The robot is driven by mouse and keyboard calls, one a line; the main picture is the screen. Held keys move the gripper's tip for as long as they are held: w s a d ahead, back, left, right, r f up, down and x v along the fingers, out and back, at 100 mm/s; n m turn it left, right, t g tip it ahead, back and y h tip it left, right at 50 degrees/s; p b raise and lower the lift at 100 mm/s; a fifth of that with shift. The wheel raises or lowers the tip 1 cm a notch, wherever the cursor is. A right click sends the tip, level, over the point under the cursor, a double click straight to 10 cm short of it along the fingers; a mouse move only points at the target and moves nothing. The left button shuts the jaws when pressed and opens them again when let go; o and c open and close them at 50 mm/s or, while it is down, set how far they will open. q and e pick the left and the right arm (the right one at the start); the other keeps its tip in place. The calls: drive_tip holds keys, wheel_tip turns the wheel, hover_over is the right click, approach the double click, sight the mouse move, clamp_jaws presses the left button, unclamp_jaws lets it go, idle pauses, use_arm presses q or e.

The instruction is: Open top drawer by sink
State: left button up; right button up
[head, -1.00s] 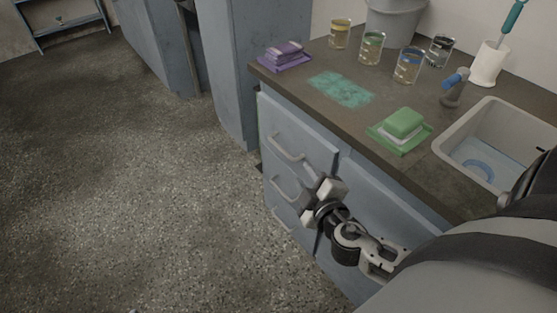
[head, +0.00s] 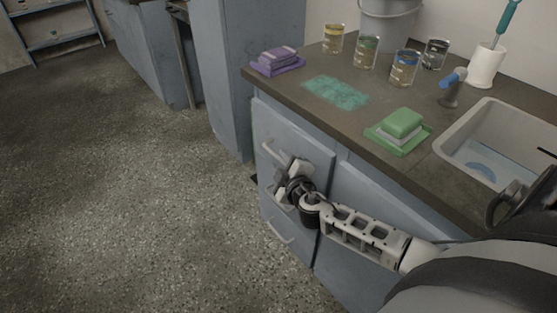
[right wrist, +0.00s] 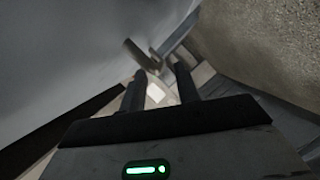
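The blue-grey drawer unit is under the counter, left of the sink (head: 482,148). Its top drawer (head: 307,155) looks closed, with a pale bar handle (head: 273,152) on its front. My right gripper (head: 284,176) is close to the drawer fronts, just below and right of the top handle. In the right wrist view its two dark fingers (right wrist: 159,86) are apart, with a pale handle-like bar (right wrist: 139,54) beyond the tips. I cannot tell whether they touch it. The gripper hides most of the middle handle. My left gripper is not in view.
A lower handle (head: 279,232) sticks out beneath my gripper. The counter (head: 345,125) holds several beakers, a purple stack (head: 277,60) and a green sponge (head: 402,123). A tall cabinet (head: 245,75) stands left of the drawers. The floor (head: 130,200) in front is clear.

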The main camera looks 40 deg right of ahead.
drive_tip(key=shift+x, duration=1.3)
clamp_jaws()
drive_tip(key=shift+a, duration=0.1)
